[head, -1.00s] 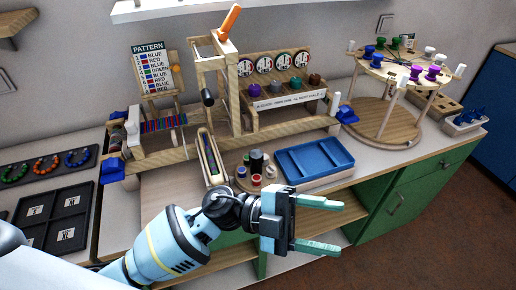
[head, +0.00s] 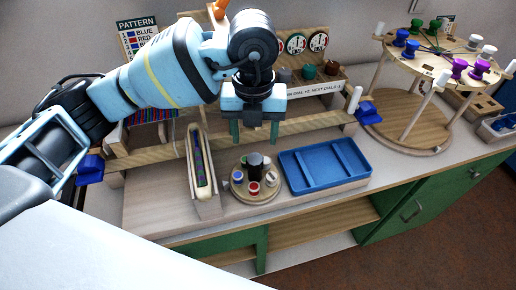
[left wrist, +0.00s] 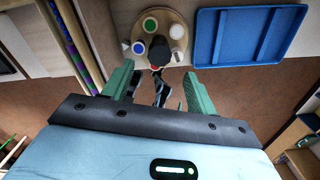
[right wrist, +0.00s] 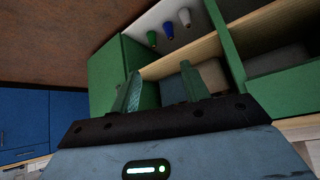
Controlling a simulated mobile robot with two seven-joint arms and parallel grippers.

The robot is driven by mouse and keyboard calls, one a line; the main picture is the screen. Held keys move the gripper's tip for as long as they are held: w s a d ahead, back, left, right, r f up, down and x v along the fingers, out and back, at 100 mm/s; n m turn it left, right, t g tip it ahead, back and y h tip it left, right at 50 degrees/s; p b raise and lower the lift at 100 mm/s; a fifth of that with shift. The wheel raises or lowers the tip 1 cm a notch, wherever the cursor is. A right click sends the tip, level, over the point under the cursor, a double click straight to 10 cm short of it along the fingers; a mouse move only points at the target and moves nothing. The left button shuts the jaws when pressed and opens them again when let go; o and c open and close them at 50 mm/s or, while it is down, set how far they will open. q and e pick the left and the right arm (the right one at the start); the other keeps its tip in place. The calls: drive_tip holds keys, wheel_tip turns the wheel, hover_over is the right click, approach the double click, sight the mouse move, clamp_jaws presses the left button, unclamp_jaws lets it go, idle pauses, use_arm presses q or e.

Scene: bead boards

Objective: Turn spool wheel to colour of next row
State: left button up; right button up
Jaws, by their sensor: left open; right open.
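A small round wooden spool wheel (head: 238,192) stands on the bench with a dark central knob (head: 255,161). A blue spool (head: 237,177), a red spool (head: 253,188) and a white spool (head: 271,180) show around it. The left wrist view also shows a green spool (left wrist: 138,47). My left gripper (head: 254,133) points down, open and empty, above and behind the wheel, apart from it. The pattern board (head: 138,35) lists BLUE and RED at the top; my left arm hides its lower rows. My right gripper (right wrist: 160,88) is open and empty, outside the head view.
A blue tray (head: 325,165) lies right of the wheel. A slanted wooden trough (head: 201,165) stands at its left. A tall round stand (head: 400,125) with several coloured spools is at the right. Green cabinet panels (right wrist: 103,75) are close to my right gripper.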

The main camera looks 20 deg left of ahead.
sight(255, 158)
use_arm(q)
drive_tip(key=shift+s+f, duration=0.1)
drive_tip(key=shift+f, duration=0.2)
wheel_tip(255, 158, down, 6)
drive_tip(key=shift+r, duration=0.15)
drive_tip(key=shift+f, duration=0.7)
use_arm(e)
drive_tip(key=shift+s+f, duration=0.2)
drive_tip(key=shift+s, duration=0.05)
use_arm(q)
drive_tip(key=shift+c, duration=0.4)
drive_tip(key=c, duration=0.7)
drive_tip(key=shift+c, duration=1.1)
use_arm(e)
drive_tip(key=shift+s+f, duration=0.1)
drive_tip(key=shift+s, duration=0.35)
